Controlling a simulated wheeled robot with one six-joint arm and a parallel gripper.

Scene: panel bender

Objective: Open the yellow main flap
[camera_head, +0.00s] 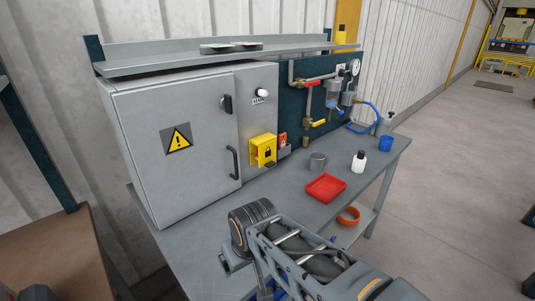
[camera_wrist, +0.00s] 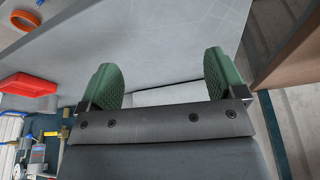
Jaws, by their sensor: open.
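The yellow main flap (camera_head: 263,149) is a small yellow cover with a black padlock symbol. It is mounted on the narrow right panel of the grey cabinet, below the white knob marked MAIN (camera_head: 262,93). It looks down over what lies behind it, and what is behind is hidden. My gripper (camera_wrist: 161,70) shows in the wrist view with its two green pads wide apart and nothing between them. It faces the grey bench top and cabinet side. In the head view my arm is low over the bench, well apart from the flap.
The cabinet door (camera_head: 175,145) has a dark handle. A red card (camera_head: 283,140) hangs right of the flap. Pipes and valves are behind.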

